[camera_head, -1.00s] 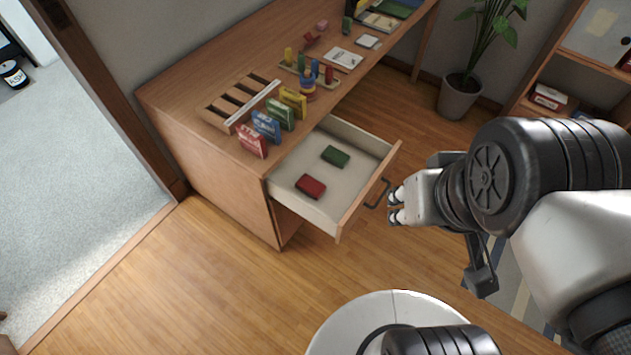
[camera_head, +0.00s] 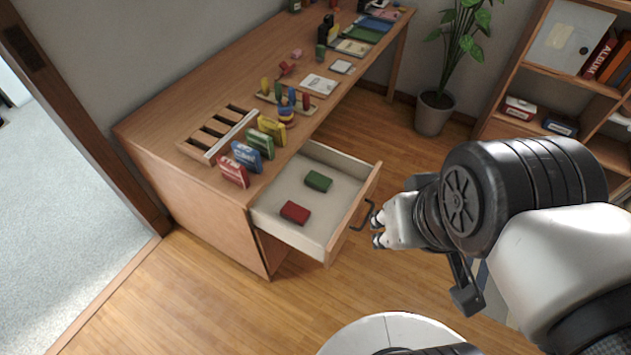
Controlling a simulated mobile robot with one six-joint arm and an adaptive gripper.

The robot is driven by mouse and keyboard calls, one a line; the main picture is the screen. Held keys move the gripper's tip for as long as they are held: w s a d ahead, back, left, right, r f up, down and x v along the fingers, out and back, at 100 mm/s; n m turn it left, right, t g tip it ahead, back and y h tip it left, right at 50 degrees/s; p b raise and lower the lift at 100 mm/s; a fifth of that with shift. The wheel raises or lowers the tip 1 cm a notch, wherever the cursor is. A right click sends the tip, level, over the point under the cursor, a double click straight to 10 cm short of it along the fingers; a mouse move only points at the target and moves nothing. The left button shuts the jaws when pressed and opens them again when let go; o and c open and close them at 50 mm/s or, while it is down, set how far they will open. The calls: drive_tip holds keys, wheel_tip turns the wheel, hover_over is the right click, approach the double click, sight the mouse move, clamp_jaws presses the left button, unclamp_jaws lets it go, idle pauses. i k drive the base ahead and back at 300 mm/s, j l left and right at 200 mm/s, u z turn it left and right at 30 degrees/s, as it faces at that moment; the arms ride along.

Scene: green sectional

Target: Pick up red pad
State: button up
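The red pad (camera_head: 295,212) is a small dark red block lying flat in the open desk drawer (camera_head: 336,165), toward its near left part. A green pad (camera_head: 318,181) lies beside it, a little farther back, apart from it. My gripper (camera_head: 374,230) is to the right of the drawer front, near the handle, apart from both pads. Its fingers point left toward the drawer. The two fingertips show a small gap between them, and nothing is seen held.
The drawer handle (camera_head: 363,215) sticks out close to my gripper. The wooden desk (camera_head: 190,205) carries colored boxes, a slotted wooden rack (camera_head: 215,135) and several toys. A potted plant (camera_head: 433,112) and a shelf (camera_head: 590,85) stand at the back right. The floor in front is clear.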

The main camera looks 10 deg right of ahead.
sight(300, 215)
drive_tip(key=l+u, duration=0.15)
drive_tip(key=u, duration=0.8)
drive_tip(key=l+z, duration=0.15)
drive_tip(key=l, duration=0.3)
drive_tip(key=i+j+z, duration=0.1)
drive_tip(key=i, duration=0.2)
drive_tip(key=i+j+z, duration=0.1)
drive_tip(key=i+j, duration=0.1)
drive_tip(key=i, duration=0.05)
